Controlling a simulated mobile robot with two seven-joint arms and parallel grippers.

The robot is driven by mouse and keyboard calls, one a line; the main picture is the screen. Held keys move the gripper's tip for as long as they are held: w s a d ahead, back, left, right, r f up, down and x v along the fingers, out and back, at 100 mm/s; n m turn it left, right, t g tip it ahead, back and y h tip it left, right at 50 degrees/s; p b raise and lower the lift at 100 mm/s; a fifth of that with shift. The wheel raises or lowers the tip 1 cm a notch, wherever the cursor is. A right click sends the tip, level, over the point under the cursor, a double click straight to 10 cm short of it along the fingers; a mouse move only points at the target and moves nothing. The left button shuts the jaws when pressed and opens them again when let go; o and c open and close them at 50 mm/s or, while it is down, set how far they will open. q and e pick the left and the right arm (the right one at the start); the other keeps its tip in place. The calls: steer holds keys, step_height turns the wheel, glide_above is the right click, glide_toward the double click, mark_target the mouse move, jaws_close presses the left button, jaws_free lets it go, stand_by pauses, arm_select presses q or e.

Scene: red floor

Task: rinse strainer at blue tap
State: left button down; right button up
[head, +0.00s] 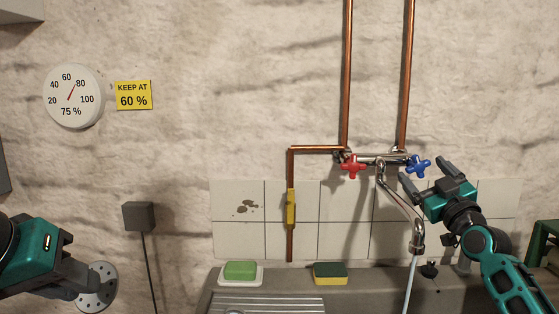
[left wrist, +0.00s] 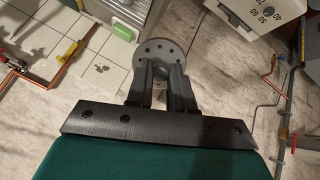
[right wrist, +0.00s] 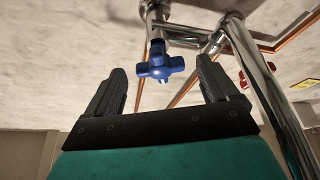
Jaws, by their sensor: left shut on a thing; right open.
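The strainer (head: 97,288) is a round grey disc with holes, at the lower left of the head view. My left gripper (left wrist: 160,88) is shut on it; it also shows in the left wrist view (left wrist: 160,57). It is well left of the spout. The blue tap (head: 418,166) is a cross-shaped handle at the right end of the chrome mixer. My right gripper (head: 424,176) is open right by it. In the right wrist view, the blue handle (right wrist: 160,64) appears between the open fingertips, gripped by neither. A pale stream of water (head: 410,285) falls from the spout (head: 417,243).
A red tap (head: 352,166) sits left of the blue one. Below are a green soap (head: 240,270), a sponge (head: 330,273) and the grey sink (head: 215,303). A yellow lever (head: 291,207) is on the copper pipe. A dial (head: 74,96) and yellow sign (head: 133,95) hang left.

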mark_target(420, 170)
steer(key=shift+x, duration=1.55)
steer(key=c, duration=1)
steer(key=m+h+p, duration=0.1)
steer(key=m, duration=0.1)
steer(key=m+h+p, duration=0.1)
steer(key=m+p, duration=0.1)
steer(key=shift+r, duration=0.3)
steer(key=shift+f+m+h+p, duration=0.2)
steer(key=shift+m+h+p, duration=0.2)
steer(key=shift+m, duration=0.4)
steer(key=shift+f+m+h, duration=0.1)
steer(key=shift+m+h, duration=0.5)
steer(key=shift+m, duration=0.2)
steer(key=o, duration=1)
